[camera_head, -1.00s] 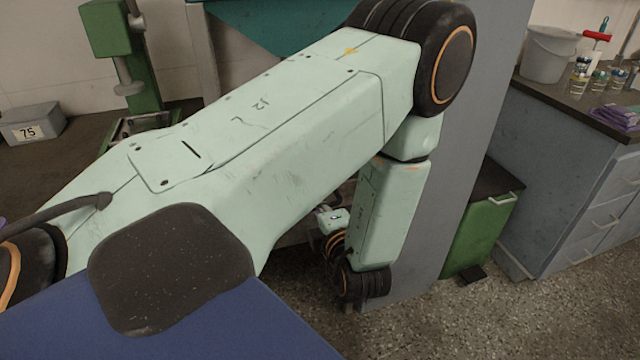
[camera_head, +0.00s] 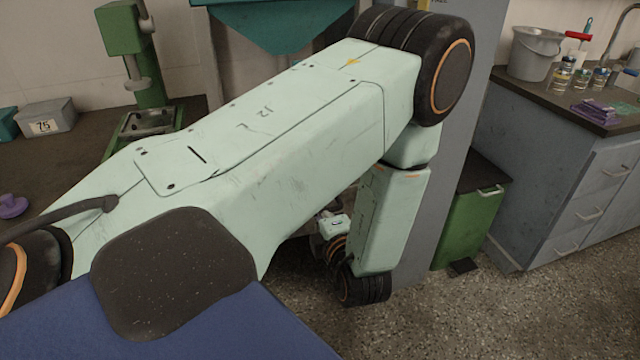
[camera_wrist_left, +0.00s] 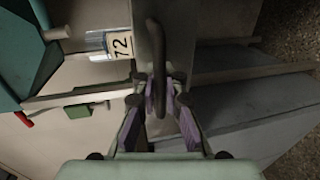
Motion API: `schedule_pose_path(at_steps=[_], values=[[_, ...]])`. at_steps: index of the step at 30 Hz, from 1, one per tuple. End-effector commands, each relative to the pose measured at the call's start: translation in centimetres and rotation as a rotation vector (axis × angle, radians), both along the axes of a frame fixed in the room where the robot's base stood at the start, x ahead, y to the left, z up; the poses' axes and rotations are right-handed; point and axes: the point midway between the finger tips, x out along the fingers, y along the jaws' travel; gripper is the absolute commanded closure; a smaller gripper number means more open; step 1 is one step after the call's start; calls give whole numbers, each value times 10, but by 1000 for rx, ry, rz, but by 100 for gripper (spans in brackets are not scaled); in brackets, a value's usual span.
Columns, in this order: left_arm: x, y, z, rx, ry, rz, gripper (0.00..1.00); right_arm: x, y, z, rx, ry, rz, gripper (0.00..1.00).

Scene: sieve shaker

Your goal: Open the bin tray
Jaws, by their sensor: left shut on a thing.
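In the left wrist view my left gripper (camera_wrist_left: 160,103) is shut on a dark curved handle (camera_wrist_left: 157,55), its purple-padded fingers on both sides of it. The handle stands on a narrow grey front (camera_wrist_left: 143,38), which seems to belong to the bin tray. A white label reading 72 (camera_wrist_left: 121,46) is beside it. How far the tray is out cannot be told. In the head view my left arm crosses the middle and hides the tray and fingertips. My right gripper is in neither current view.
In the head view a grey pillar (camera_head: 448,150) stands right of my arm, with a green bin (camera_head: 470,225) and a blue-grey cabinet (camera_head: 570,195) beyond. A grey box labelled 75 (camera_head: 45,117) sits on the left bench. Speckled floor (camera_head: 455,315) is open at bottom right.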

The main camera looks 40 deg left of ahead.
Motion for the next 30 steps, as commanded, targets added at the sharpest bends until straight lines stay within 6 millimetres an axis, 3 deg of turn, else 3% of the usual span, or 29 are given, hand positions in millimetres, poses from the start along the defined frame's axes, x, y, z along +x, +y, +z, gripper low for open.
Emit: schedule_pose_path(at_steps=[19,20,21,27,30], values=[[2,3,3,5,-7,3,100,0,0,1,0,0,0,100],[2,3,3,5,-7,3,90,0,0,1,0,0,0,100],[2,2,3,5,-7,3,86,0,0,1,0,0,0,100],[1,1,2,5,-4,1,70,0,0,1,0,0,0,100],[1,1,2,4,-4,1,68,0,0,1,0,0,0,100]])
